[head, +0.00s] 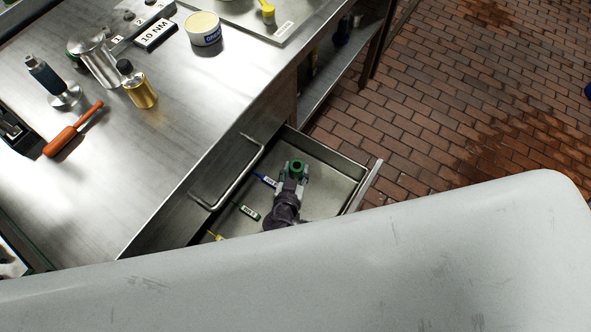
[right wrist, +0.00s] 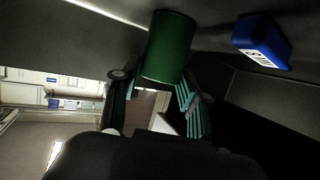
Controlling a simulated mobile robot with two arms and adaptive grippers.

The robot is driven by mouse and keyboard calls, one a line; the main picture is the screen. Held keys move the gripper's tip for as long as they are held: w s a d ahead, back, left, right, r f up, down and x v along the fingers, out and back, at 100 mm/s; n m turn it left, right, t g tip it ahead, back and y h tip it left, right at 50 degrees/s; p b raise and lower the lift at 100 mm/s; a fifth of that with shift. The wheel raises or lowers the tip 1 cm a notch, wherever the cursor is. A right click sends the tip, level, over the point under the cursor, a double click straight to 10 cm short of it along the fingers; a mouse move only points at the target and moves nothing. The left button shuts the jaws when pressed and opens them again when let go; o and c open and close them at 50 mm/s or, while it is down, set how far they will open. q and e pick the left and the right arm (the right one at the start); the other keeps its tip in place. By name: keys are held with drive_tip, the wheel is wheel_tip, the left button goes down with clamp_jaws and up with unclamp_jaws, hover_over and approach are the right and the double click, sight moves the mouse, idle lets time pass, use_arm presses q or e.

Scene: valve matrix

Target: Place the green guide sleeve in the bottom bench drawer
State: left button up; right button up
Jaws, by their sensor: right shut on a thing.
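The green guide sleeve (head: 296,168) is a short green cylinder with a hole in its top end. My right gripper (head: 291,184) is shut on it, inside the outline of an open bench drawer (head: 335,166). In the right wrist view the sleeve (right wrist: 168,47) sits between the fingertips of the right gripper (right wrist: 150,82). I cannot tell whether the sleeve touches the drawer floor. My left gripper is not in view. A large pale arm link of mine hides the lower part of the head view.
The drawer above, with a bar handle (head: 228,176), is close on the left.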

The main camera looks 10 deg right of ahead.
drive_tip(key=o, duration=1.3)
drive_tip(key=shift+c, duration=0.2)
drive_tip(key=v, duration=1.2)
drive_tip(key=shift+r, duration=0.15)
